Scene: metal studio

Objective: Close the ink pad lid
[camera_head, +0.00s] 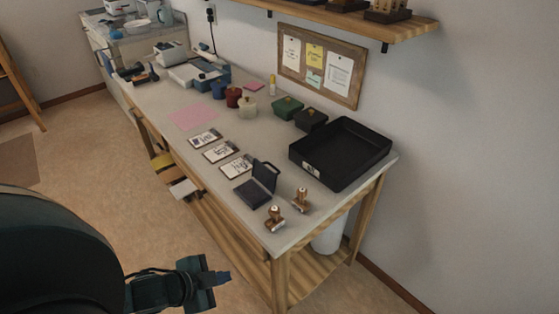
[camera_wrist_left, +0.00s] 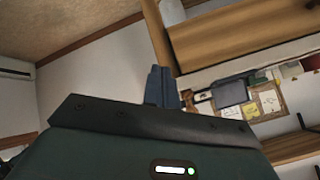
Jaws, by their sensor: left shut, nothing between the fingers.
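The ink pad (camera_head: 253,192) is a dark, flat case near the front edge of the table. Its lid (camera_head: 265,176) stands raised, tilted up on the right side of the base. My left gripper (camera_head: 222,277) is at the bottom of the head view, off the table's front side and well apart from the ink pad. Its fingers are shut and empty. In the left wrist view the shut fingers (camera_wrist_left: 161,86) show in the middle, and the dark ink pad (camera_wrist_left: 231,93) shows beyond them from below. My right gripper is in neither view.
Two wooden stamps (camera_head: 275,217) stand in front of the ink pad. A black tray (camera_head: 341,153) lies behind it at the right. Several framed cards (camera_head: 221,153) lie to its left. Lidded pots (camera_head: 247,107) and a pink sheet (camera_head: 194,115) are farther along the table (camera_head: 180,137).

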